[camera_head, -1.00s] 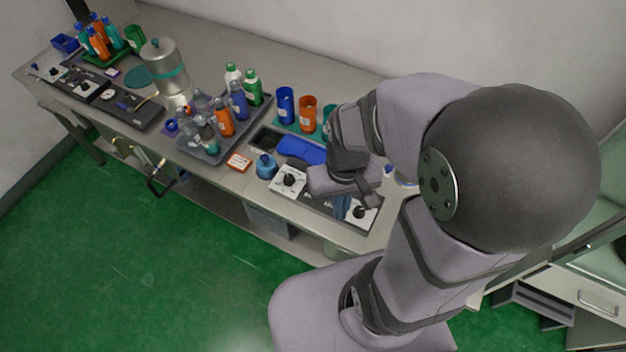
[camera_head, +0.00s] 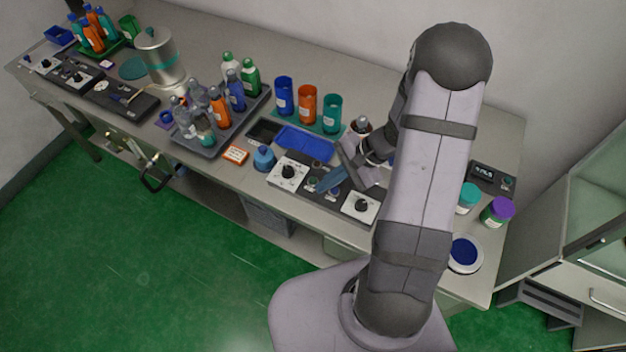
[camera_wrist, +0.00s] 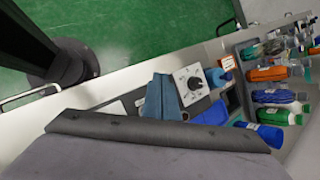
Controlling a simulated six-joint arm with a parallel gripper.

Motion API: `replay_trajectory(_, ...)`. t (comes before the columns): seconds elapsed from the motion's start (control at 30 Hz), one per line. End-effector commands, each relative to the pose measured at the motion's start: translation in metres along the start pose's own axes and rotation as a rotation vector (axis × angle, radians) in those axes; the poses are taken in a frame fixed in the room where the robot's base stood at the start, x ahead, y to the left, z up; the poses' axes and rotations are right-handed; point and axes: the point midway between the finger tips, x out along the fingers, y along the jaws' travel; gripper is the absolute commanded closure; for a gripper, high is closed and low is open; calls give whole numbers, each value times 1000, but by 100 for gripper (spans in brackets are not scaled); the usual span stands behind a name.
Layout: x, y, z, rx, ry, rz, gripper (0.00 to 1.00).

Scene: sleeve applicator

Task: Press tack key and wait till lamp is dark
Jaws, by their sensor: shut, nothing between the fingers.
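A dark control panel (camera_head: 325,200) lies at the bench's front edge, with a white dial box (camera_head: 288,173) at its left end and another (camera_head: 361,207) at its right end. Small round greenish parts (camera_head: 312,181) sit between them; I cannot tell which is the tack key or the lamp, or whether a lamp is lit. My gripper (camera_head: 325,187) is shut and empty, its blue-grey fingers slanting down over the panel's middle. I cannot tell whether the tips touch it. In the wrist view the fingers (camera_wrist: 160,88) hide part of the panel beside the left dial box (camera_wrist: 191,83).
A blue mat (camera_head: 304,144) and blue, orange and teal cups (camera_head: 307,104) stand behind the panel. A bottle tray (camera_head: 205,150), an orange-edged label (camera_head: 235,154) and a blue squat bottle (camera_head: 264,158) are left. Jars (camera_head: 497,211) and a round blue-topped dish (camera_head: 465,254) are right.

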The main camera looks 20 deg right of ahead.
Motion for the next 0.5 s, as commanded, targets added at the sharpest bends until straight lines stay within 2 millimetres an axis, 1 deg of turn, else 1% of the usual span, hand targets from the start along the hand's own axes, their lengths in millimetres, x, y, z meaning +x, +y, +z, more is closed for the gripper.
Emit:
replay_trajectory(0.03,-1,-15,-5,22,5,-48,100)
replay_trajectory(0.1,-5,-35,-9,46,10,-113,100)
replay_trajectory(0.2,-9,-57,-13,68,14,-186,100)
replay_trajectory(0.33,-14,-74,-16,75,17,-246,100)
replay_trajectory(0.4,-16,-78,-16,71,16,-263,100)
replay_trajectory(0.5,-16,-80,-15,57,15,-269,100)
